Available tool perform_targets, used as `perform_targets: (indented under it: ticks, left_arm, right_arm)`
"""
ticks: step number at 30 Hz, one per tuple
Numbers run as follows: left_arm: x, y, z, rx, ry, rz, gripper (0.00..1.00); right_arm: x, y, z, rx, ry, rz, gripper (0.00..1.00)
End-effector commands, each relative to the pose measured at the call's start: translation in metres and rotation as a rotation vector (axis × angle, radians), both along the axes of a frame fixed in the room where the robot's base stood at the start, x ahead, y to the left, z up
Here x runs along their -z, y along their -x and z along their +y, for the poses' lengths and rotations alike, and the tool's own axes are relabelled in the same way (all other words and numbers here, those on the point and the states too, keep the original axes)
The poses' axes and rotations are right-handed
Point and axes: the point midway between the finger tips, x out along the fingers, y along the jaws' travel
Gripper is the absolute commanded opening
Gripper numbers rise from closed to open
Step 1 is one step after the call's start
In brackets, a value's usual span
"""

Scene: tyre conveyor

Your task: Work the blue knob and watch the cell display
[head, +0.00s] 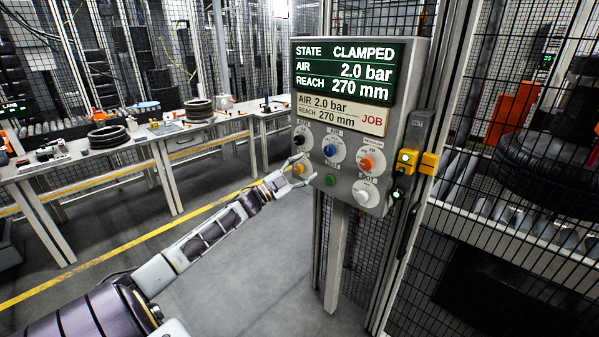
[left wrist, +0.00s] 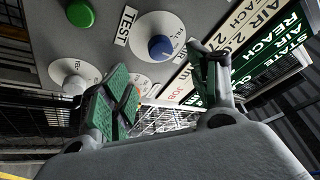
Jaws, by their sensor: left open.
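The blue knob (head: 330,150) sits on a round white dial on the grey control panel (head: 405,100). It also shows between and beyond the fingers in the left wrist view (left wrist: 160,47). The cell display (head: 346,72) reads STATE CLAMPED, AIR 2.0 bar, REACH 270 mm. The job card (head: 340,114) below it reads AIR 2.0 bar, REACH 270 mm. My left gripper (head: 302,169) is open and empty, just left of and below the blue knob, apart from it. Its green-padded fingers spread wide in the wrist view (left wrist: 161,72). My right gripper is not in view.
Near the blue knob are a black knob (head: 299,139), orange knob (head: 367,163), white knob (head: 366,193), green button (head: 331,180) and yellow button (head: 299,169). Mesh fencing (head: 470,180) stands on the right. A bench (head: 90,165) with tyres is at left; the floor between is clear.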

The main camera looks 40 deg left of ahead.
Motion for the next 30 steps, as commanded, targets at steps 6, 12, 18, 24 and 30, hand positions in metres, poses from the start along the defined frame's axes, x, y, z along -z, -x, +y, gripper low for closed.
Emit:
perform_targets:
  ticks: [6,12,18,24,30]
  left_arm:
    - [0.0038,0.0092,0.0033,-0.001,0.000,0.001,0.60]
    - [0.0046,0.0123,0.0041,-0.001,0.000,0.001,0.60]
    - [0.0045,0.0123,0.0042,-0.001,0.000,0.001,0.60]
    - [0.0044,0.0123,0.0043,-0.001,0.000,0.001,0.60]
    - [0.0057,0.0121,0.0049,-0.003,0.001,0.003,0.60]
  right_arm:
    - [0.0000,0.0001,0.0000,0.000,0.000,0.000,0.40]
    - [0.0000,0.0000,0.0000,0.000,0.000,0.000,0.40]
    - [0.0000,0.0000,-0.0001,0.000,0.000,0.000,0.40]
    - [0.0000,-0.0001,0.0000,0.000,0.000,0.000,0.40]
    - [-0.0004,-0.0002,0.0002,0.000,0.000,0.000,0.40]
